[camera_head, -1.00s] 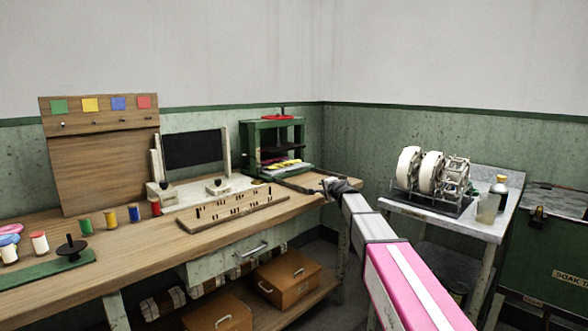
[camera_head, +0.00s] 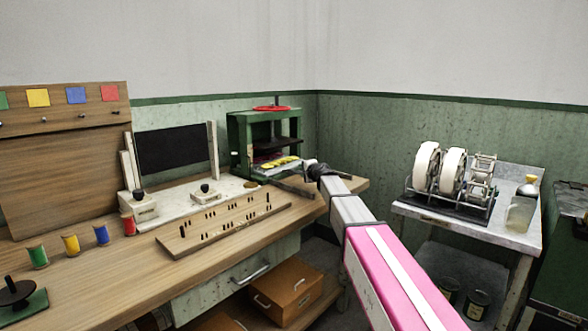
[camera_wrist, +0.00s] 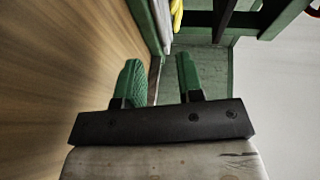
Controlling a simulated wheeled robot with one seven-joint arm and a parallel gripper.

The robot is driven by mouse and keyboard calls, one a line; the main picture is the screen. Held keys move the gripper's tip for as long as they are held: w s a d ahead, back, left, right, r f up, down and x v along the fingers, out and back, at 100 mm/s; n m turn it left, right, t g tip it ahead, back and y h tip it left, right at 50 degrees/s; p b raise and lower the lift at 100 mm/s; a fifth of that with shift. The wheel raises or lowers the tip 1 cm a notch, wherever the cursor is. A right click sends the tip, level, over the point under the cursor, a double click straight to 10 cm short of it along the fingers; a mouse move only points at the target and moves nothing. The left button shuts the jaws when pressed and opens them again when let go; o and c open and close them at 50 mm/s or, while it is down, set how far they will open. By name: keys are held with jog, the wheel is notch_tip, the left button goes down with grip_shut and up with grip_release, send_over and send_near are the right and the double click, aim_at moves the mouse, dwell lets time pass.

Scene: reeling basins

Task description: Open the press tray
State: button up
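The press is a green frame (camera_head: 238,142) with a red wheel (camera_head: 272,108) on top, at the back right end of the wooden bench. Its tray (camera_head: 268,172) sits low in the frame, with yellow and pink pieces on it. My gripper (camera_wrist: 157,80) is at the press front, its two green fingers apart. A thin pale edge runs between the fingers in the wrist view; I cannot tell whether they touch it. Part of the press (camera_wrist: 220,62) and a yellow piece (camera_wrist: 177,14) show beyond the fingers. In the head view my wrist hides the fingertips.
A pegged wooden board (camera_head: 222,222) and a white stand with a dark panel (camera_head: 176,147) are left of the press. Coloured spools (camera_head: 71,244) stand further left. A side table (camera_head: 428,216) with a reel machine (camera_head: 455,180) and a bottle (camera_head: 521,208) is on the right.

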jog(key=x, duration=0.9)
jog(key=shift+w+a, duration=0.15)
jog(key=shift+w, duration=0.15)
grip_shut()
